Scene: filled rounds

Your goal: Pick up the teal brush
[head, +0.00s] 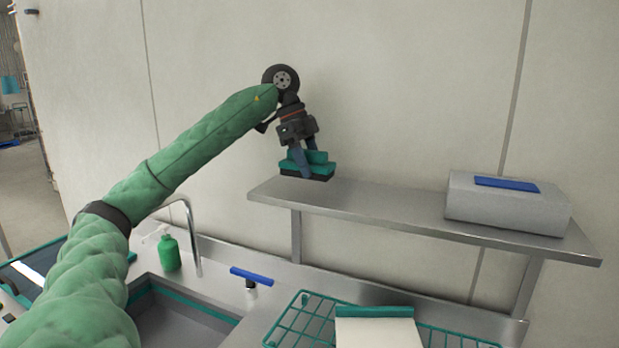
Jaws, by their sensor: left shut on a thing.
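The teal brush (318,159) has a teal body and a dark underside. It is at the left end of the raised metal shelf (385,208). My left gripper (303,163) points down from above and is shut on the brush, with its fingers across the teal body. The brush's dark underside is at the height of the shelf top; I cannot tell whether it touches the shelf or is just above it. My right gripper does not show.
A grey box (507,210) with a blue top piece stands at the shelf's right end. The shelf's middle is clear.

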